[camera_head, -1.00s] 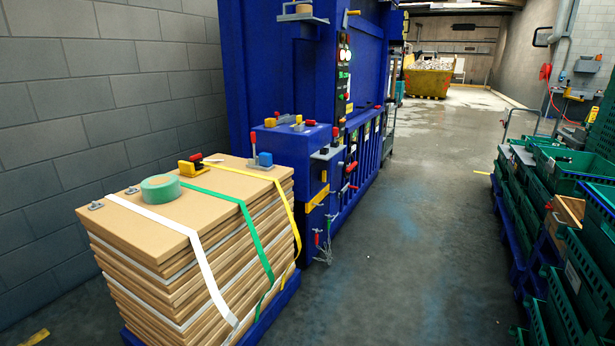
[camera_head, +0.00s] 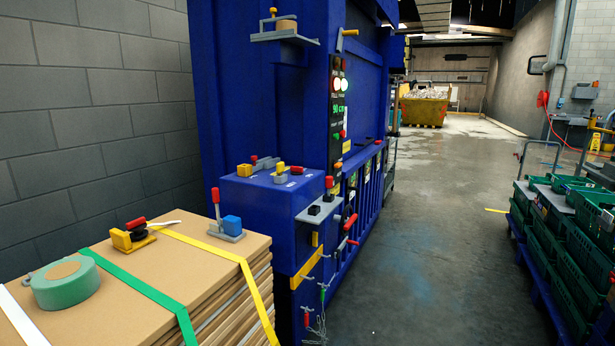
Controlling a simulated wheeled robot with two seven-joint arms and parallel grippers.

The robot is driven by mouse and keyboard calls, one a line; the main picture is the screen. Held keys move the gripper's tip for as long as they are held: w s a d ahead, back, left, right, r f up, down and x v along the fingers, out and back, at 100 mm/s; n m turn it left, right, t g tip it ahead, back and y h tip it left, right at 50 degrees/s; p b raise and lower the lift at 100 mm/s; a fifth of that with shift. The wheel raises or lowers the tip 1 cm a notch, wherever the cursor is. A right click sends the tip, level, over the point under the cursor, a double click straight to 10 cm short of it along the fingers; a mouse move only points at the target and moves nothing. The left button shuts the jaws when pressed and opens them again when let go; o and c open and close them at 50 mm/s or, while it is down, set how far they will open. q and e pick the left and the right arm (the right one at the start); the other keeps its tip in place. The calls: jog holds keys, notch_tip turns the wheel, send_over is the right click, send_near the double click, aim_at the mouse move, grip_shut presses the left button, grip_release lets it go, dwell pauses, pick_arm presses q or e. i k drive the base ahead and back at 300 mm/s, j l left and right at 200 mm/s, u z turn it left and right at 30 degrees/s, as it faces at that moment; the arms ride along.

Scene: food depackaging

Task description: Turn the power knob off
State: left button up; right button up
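The blue baler machine (camera_head: 290,80) stands ahead, left of the middle. Its narrow black control panel (camera_head: 336,115) faces right and carries lit white lamps, a green readout and small red and green buttons or knobs. I cannot tell which of these small parts is the power knob, or its setting. A yellow handle (camera_head: 348,33) sticks out above the panel. Red-tipped levers (camera_head: 348,222) stick out lower on the same side. Neither of my grippers is in view.
A strapped cardboard stack (camera_head: 230,260) stands at the front left, with green tape (camera_head: 66,284) on top. Green crates (camera_head: 560,225) stand on the right. A yellow skip (camera_head: 425,108) is at the back. The floor (camera_head: 430,250) between is clear.

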aim_at(295, 170)
jog(key=i+z, duration=0.3)
jog(key=i, duration=0.85)
